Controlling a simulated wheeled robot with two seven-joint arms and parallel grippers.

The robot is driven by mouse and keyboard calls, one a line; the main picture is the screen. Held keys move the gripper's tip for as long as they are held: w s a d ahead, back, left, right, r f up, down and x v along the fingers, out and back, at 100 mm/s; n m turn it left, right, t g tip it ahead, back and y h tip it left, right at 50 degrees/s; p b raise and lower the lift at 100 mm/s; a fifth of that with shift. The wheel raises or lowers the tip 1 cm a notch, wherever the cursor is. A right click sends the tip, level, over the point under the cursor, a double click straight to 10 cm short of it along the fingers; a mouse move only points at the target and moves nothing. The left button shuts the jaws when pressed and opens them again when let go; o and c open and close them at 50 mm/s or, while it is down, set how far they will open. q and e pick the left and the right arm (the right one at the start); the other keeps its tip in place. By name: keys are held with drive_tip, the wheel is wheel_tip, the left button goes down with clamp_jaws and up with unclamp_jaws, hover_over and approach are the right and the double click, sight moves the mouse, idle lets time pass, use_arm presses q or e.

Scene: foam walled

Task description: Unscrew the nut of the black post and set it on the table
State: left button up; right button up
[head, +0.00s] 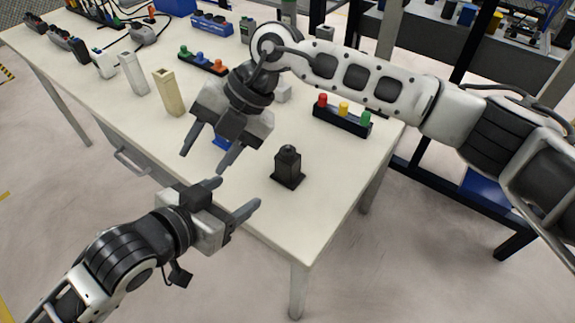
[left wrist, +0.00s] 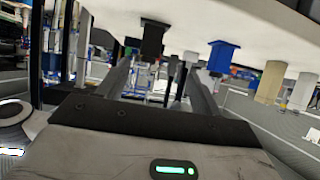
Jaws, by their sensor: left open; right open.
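The black post (head: 288,167) stands upright on its square base near the right front part of the table (head: 310,215). A small dark nut-like top (head: 289,149) sits on it; I cannot make out its thread. My left gripper (head: 238,194) is open and empty at the table's front edge, left of the post and apart from it. In the left wrist view the post (left wrist: 152,38) appears upside down, beyond the open fingers (left wrist: 158,72). My right gripper (head: 203,162) is open and empty, above the table's front edge, left of the post.
A blue object (head: 221,143) is partly hidden behind my right gripper; it also shows in the left wrist view (left wrist: 222,57). A strip with red, yellow and green knobs (head: 342,117) lies behind the post. A beige block (head: 168,93) stands left. The table is clear right of the post.

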drive_tip(key=w+d+t+h, duration=0.1)
drive_tip(key=w+d+h, duration=0.25)
drive_tip(key=d, duration=0.25)
drive_tip(key=r+m+t+h, duration=0.1)
drive_tip(key=m+t+h, duration=0.1)
drive_tip(key=h, duration=0.2)
hover_over(288, 147)
drive_tip(key=shift+a+y, duration=0.1)
drive_tip(key=shift+y, duration=0.15)
drive_tip(key=shift+d, duration=0.2)
use_arm(q)
drive_tip(key=shift+m+h, duration=0.3)
drive_tip(key=shift+h, duration=0.4)
drive_tip(key=x, duration=0.5)
drive_tip(key=r+x, duration=0.1)
drive_tip(key=x, duration=1)
drive_tip(key=shift+w+d+r, duration=0.25)
drive_tip(key=shift+d, duration=0.25)
use_arm(e)
drive_tip(key=shift+a, duration=0.1)
use_arm(q)
clamp_jaws()
use_arm(e)
drive_tip(key=m, duration=0.3)
drive_tip(key=shift+f+m, duration=0.15)
drive_tip(key=shift+m, duration=0.75)
wheel_tip(288, 147, down, 8)
drive_tip(key=shift+r, duration=0.25)
